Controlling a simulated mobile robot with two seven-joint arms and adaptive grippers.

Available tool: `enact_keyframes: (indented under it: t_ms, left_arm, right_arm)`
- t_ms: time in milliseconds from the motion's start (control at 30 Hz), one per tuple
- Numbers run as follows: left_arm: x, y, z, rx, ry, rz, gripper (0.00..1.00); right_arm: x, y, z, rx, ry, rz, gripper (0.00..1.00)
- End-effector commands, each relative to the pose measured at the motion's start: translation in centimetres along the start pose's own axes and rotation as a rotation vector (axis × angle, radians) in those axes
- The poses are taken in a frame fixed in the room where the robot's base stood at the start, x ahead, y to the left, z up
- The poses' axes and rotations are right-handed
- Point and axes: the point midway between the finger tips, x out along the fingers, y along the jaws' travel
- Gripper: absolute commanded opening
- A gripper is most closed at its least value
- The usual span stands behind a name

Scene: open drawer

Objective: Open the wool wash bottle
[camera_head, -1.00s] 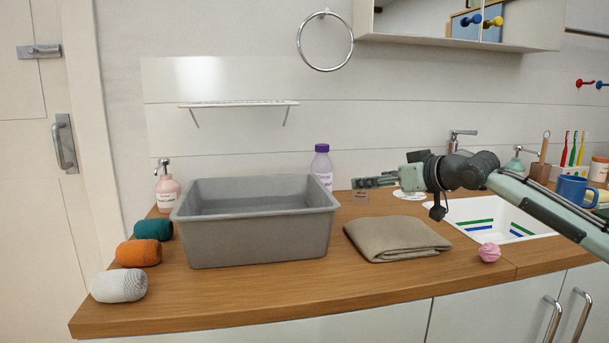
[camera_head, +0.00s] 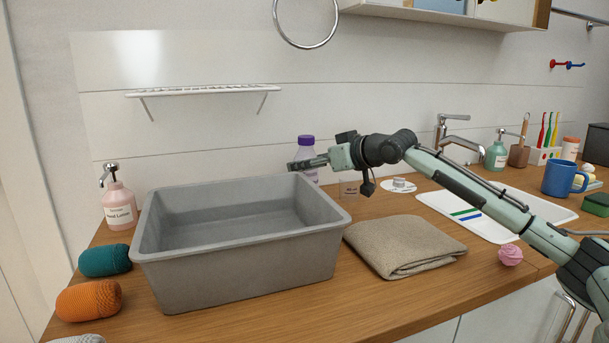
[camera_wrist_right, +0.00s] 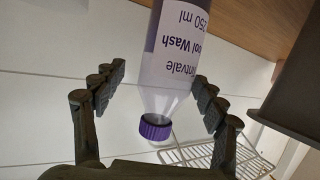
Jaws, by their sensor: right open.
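The wool wash bottle (camera_head: 306,143) stands behind the right rear of the grey basin. It is pale with a purple cap, and my right gripper hides much of its body in the head view. In the right wrist view the bottle (camera_wrist_right: 176,60) appears upside down, with its purple cap (camera_wrist_right: 155,127) on its neck and part of its label readable. My right gripper (camera_head: 300,163) is open around the bottle. In the wrist view its fingers lie on either side of the bottle, with visible gaps. My left gripper is not in view.
The grey basin (camera_head: 240,245) fills the counter's left middle. A folded cloth (camera_head: 400,245) and a pink ball (camera_head: 510,254) lie right of it. A lotion bottle (camera_head: 119,205) and yarn rolls (camera_head: 90,301) are at left. A wire shelf (camera_head: 205,91) hangs above.

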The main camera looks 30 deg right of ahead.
Motion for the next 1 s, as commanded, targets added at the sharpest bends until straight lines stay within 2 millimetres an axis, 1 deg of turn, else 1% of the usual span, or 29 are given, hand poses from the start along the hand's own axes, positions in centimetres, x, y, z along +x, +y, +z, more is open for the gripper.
enact_keyframes:
  t_ms: [133, 300, 400, 567, 600, 1000]
  left_arm:
    - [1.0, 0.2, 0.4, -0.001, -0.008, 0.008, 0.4]
    - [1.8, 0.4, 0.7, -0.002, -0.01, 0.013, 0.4]
    - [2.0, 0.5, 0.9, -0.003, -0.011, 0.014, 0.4]
    - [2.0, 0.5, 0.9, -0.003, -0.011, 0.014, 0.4]
    - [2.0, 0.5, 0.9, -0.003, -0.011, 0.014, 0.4]
    - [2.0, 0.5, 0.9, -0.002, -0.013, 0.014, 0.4]
  right_arm:
    - [2.2, -0.7, -0.1, 0.005, 0.001, -0.005, 0.72]
    - [4.3, -0.7, 0.1, 0.004, 0.001, -0.002, 0.72]
    - [4.7, -0.6, 0.2, 0.001, 0.0, -0.001, 0.72]
    - [4.7, -0.6, 0.3, 0.0, -0.001, -0.001, 0.72]
    - [4.7, -0.6, 0.3, 0.0, -0.001, -0.001, 0.71]
    - [4.7, -0.6, 0.2, 0.001, 0.0, -0.001, 0.21]
